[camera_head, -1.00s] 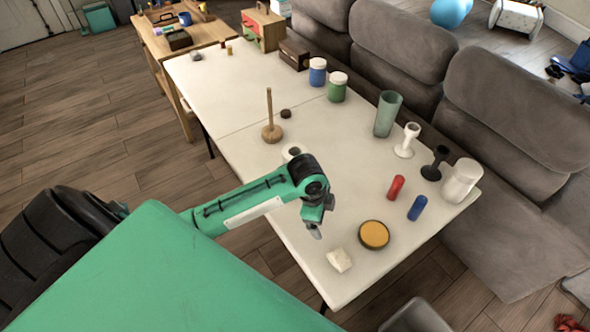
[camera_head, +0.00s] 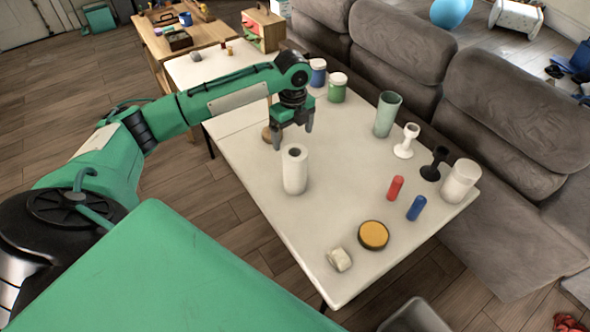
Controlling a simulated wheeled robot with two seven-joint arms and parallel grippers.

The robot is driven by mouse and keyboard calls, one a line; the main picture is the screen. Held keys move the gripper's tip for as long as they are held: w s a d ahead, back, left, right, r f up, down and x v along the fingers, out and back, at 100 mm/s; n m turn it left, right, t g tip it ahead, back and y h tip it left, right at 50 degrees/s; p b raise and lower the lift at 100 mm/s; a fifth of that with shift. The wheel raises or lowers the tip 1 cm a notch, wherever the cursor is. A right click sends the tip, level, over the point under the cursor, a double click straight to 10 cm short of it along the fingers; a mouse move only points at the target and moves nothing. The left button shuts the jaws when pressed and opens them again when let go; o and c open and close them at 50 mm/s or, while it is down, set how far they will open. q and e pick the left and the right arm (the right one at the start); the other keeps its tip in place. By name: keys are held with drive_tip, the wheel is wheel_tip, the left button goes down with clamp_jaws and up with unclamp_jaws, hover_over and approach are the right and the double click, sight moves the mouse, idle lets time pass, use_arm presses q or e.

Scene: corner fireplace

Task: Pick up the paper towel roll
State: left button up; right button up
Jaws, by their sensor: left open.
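The paper towel roll (camera_head: 295,172) is a white upright cylinder with a dark hole in its top. It stands on the white table (camera_head: 330,215) near its left edge. My left gripper (camera_head: 292,142) is open and points down, with its fingers just above and behind the roll's top in the picture. I cannot tell whether a finger touches the roll. The gripper and forearm hide most of the wooden dowel stand (camera_head: 267,132). My right gripper is not in view.
Behind stand a blue jar (camera_head: 317,75), a green jar (camera_head: 337,90) and a green glass (camera_head: 386,115). To the right are candle holders (camera_head: 407,142), a white jar (camera_head: 460,182), red (camera_head: 395,188) and blue (camera_head: 416,207) cylinders. An orange-topped disc (camera_head: 373,235) lies in front. A grey sofa (camera_head: 500,140) borders the table.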

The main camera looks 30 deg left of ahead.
sight(295, 158)
use_arm(q)
wheel_tip(295, 158, down, 6)
drive_tip(key=shift+r+p, duration=0.15)
drive_tip(key=shift+p, duration=0.25)
drive_tip(key=shift+w+f, duration=0.1)
drive_tip(key=shift+f, duration=0.3)
wheel_tip(295, 158, down, 4)
drive_tip(key=shift+w+d+f+p, duration=0.1)
drive_tip(key=shift+w+f+p, duration=0.1)
drive_tip(key=shift+p, duration=0.65)
drive_tip(key=shift+c, duration=0.2)
drive_tip(key=c, duration=1.3)
drive_tip(key=shift+r, duration=0.1)
